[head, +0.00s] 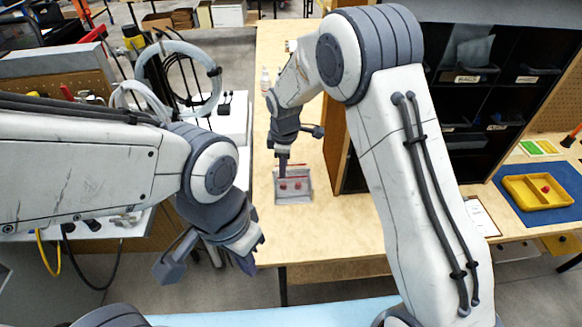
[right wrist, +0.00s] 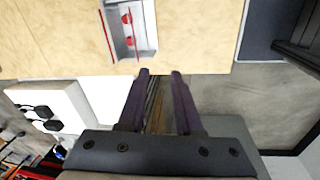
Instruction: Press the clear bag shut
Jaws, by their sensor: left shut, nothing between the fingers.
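The clear bag (head: 293,186) lies on the wooden table near its front edge, looking greyish, with a red strip along one edge and two red round pieces in it. It also shows at the top of the right wrist view (right wrist: 128,28). I cannot tell whether its mouth is closed. My right gripper (head: 283,170) is over the bag's left side in the head view; in the right wrist view its two fingers (right wrist: 159,75) are apart, empty, with the bag just beyond the tips. My left gripper (head: 248,264) is shut and empty, off the table's front left, apart from the bag.
A black shelf unit (head: 480,115) with bins stands right of the bag. A small bottle (head: 265,79) stands farther back. The table around the bag is clear.

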